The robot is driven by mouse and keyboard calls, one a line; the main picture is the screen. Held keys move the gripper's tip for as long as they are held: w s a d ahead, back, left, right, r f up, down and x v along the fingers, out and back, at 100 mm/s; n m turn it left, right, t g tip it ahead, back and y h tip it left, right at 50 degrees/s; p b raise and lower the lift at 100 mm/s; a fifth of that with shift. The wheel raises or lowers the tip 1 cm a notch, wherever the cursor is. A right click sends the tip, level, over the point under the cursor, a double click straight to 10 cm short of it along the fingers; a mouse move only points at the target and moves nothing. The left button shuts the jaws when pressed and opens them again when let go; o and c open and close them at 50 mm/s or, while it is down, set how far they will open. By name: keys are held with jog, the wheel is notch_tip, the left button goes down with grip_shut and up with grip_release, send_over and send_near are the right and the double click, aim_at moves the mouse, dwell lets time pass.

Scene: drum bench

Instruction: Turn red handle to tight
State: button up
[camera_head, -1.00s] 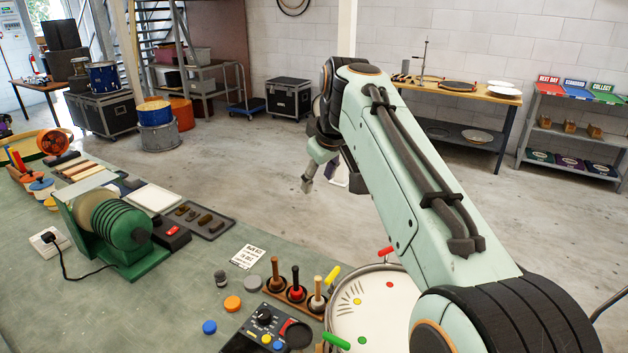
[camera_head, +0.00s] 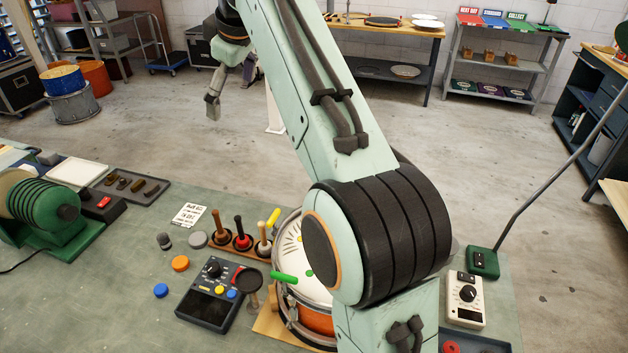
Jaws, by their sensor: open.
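A drum (camera_head: 308,318) with a white head and orange shell stands on the bench, partly hidden behind my arm. A yellow handle (camera_head: 273,217) and a green handle (camera_head: 284,277) stick out at its rim. The red handle is not visible now; my arm covers the right part of the drum, the side where the earlier frame showed it. My gripper (camera_head: 212,105) is open and empty, pointing down beyond the bench's far edge, well away from the drum.
A wooden rack holds several upright tools, one of them a red-based tool (camera_head: 240,232). A dark control box (camera_head: 207,305) sits left of the drum. A white meter (camera_head: 464,300) and a green lamp base (camera_head: 483,262) stand to its right. The bench's left front is clear.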

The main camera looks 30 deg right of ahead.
jog(key=w+d+f+m+t+y, duration=0.1)
jog(key=w+d+f+m+y, duration=0.4)
jog(key=m, duration=1.3)
jog(key=s+d+r+m+t, duration=0.2)
jog(key=d+m+t, duration=0.1)
jog(key=d+m, duration=0.65)
jog(key=s+d+r+m+t, duration=0.3)
jog(key=d+m, duration=0.5)
jog(key=m, duration=0.3)
jog(key=f, duration=1.8)
jog(key=a+f, duration=0.1)
jog(key=f, duration=0.8)
jog(key=shift+w+f, duration=0.3)
jog(key=shift+f, duration=0.05)
jog(key=x, duration=0.6)
jog(key=shift+s+f, duration=0.2)
jog(key=shift+f, duration=0.1)
jog(key=shift+w+a+f, duration=0.15)
jog(key=shift+w+f, duration=0.05)
jog(key=shift+w, duration=0.25)
jog(key=c, duration=1.2)
